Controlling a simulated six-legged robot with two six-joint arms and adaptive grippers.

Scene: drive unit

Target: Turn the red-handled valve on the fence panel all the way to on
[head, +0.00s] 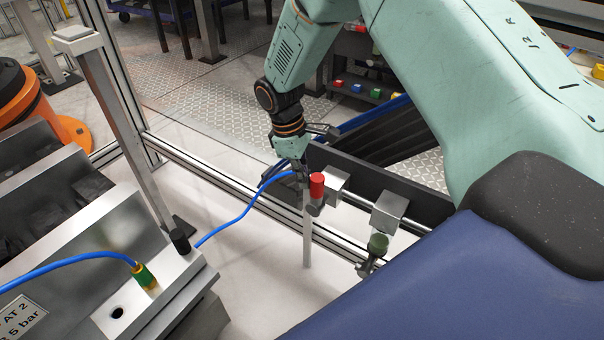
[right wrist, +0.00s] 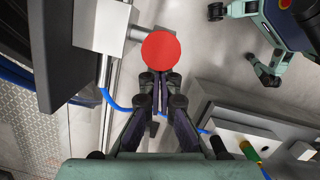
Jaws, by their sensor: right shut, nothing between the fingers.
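The valve's red handle (head: 317,186) stands upright as a short cylinder on a grey valve body (head: 314,208), beside a metal block on the fence panel (head: 375,184). In the right wrist view the red handle (right wrist: 160,50) shows end-on as a round disc, just beyond my fingertips. My right gripper (head: 301,175) is right beside the handle, on its left in the head view. Its fingers (right wrist: 160,82) are shut with nothing between them. Whether they touch the handle or valve body, I cannot tell.
A blue hose (head: 232,221) runs close by my right gripper. An aluminium fence rail (head: 225,187) passes behind. A grey machine (head: 90,235) stands at left.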

